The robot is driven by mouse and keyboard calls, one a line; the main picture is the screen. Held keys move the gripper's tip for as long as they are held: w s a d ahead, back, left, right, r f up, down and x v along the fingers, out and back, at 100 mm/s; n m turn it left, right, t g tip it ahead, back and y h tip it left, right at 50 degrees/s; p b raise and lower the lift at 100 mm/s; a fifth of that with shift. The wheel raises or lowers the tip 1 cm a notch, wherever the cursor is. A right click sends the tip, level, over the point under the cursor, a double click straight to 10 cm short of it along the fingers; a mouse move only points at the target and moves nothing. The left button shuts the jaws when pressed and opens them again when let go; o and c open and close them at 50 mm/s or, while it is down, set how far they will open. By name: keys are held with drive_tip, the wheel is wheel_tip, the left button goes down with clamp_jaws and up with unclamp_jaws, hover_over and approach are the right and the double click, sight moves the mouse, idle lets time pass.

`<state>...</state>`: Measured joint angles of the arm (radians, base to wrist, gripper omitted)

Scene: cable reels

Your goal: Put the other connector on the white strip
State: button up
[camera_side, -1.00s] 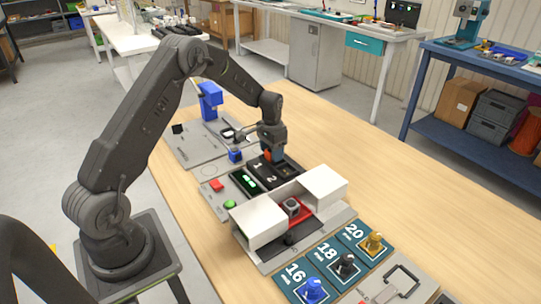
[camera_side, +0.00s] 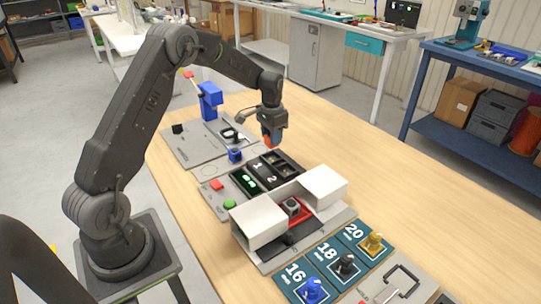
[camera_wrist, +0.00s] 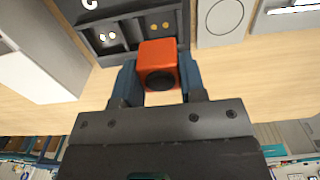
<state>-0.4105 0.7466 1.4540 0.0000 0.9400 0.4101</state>
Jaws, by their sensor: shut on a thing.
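An orange block-shaped connector (camera_wrist: 158,56) with a dark round hole in its face sits between the fingertips of my gripper (camera_wrist: 157,72). In the side view my gripper (camera_side: 270,138) is shut on this orange connector (camera_side: 268,142) and holds it above the black tray (camera_side: 292,172), clear of it. The tray is marked 1 and 2 and has several compartments. A white piece (camera_wrist: 292,8) shows at the top right edge of the wrist view; I cannot tell for sure that it is the white strip.
A small blue part (camera_side: 235,155) stands on the grey plate left of my gripper, near a blue post (camera_side: 209,100). A white-blocked fixture (camera_side: 258,222) stands in front of the tray. Bare wooden table (camera_side: 400,190) lies to the right.

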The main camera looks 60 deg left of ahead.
drive_tip(key=shift+r, duration=0.9)
drive_tip(key=a+f, duration=0.1)
drive_tip(key=a, duration=0.2)
drive_tip(key=w+a+f, duration=0.1)
drive_tip(key=a+f, duration=0.1)
drive_tip(key=a, duration=0.1)
drive_tip(key=a+f, duration=0.1)
drive_tip(key=a, duration=0.2)
drive_tip(key=shift+w+a+f, duration=0.2)
drive_tip(key=shift+w+f, duration=0.05)
drive_tip(key=shift+f, duration=2.25)
drive_tip(key=shift+f, duration=0.15)
drive_tip(key=shift+f, duration=0.2)
drive_tip(key=o, duration=1)
drive_tip(key=shift+r, duration=0.15)
